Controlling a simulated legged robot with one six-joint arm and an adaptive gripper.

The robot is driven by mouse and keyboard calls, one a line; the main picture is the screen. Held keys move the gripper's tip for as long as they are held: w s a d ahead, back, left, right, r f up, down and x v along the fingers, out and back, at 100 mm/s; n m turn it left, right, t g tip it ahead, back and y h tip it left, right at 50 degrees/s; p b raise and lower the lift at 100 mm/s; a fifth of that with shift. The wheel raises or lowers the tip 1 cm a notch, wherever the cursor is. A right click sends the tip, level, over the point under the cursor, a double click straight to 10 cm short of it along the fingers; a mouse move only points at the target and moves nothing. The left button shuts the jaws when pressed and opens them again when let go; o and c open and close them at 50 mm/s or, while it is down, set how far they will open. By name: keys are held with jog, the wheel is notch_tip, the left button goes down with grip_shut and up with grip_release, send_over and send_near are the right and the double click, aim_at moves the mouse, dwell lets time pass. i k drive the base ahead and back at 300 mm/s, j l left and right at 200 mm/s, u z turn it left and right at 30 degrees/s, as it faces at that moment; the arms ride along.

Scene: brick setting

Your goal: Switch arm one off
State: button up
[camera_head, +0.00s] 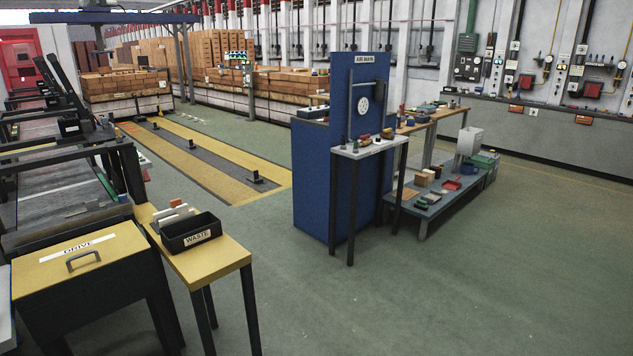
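No label reading arm one can be made out, so I cannot tell which switch belongs to it. Switch gear hangs on the grey wall at the right: a dark panel (468,67) with small lights, a red-fronted box (525,84) and another red-fronted box (592,89). These are too small to read. A blue cabinet (312,190) in the middle has a tall back board marked AIR MAIN, with a round white gauge (364,105). Dark slanted arm-like parts (62,95) stand at the far left; what they are is unclear. My gripper is not in view.
A yellow-topped box marked DRIVE (50,268) and a yellow table (222,258) with a black WASTE bin (190,234) stand front left. A small white table (372,147) and a low bench (432,200) stand beside the cabinet. Green floor (450,290) at front right is clear.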

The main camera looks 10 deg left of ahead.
aim_at(146, 178)
jog(key=i+z, duration=0.25)
jog(key=i, duration=0.5)
jog(key=i+z, duration=0.3)
jog(key=i, duration=0.45)
jog(key=i+u, duration=0.5)
jog(key=i+l+u, duration=0.25)
jog(key=u, duration=0.2)
jog(key=i+u, duration=0.25)
jog(key=u, duration=0.15)
jog(key=i+l+u, duration=0.2)
jog(key=u, duration=0.2)
jog(key=i+l+u, duration=0.2)
jog(key=u, duration=0.2)
jog(key=i+l+u, duration=0.15)
jog(key=u, duration=0.25)
jog(key=i+l+u, duration=0.25)
jog(key=l+u, duration=0.2)
jog(key=l, duration=0.2)
jog(key=i+l+u, duration=0.35)
jog(key=i+l, duration=0.7)
jog(key=i+l+u, duration=0.15)
jog(key=i+l, duration=0.7)
jog(key=i+l+u, duration=0.1)
jog(key=i+l, duration=0.8)
jog(key=l, duration=0.1)
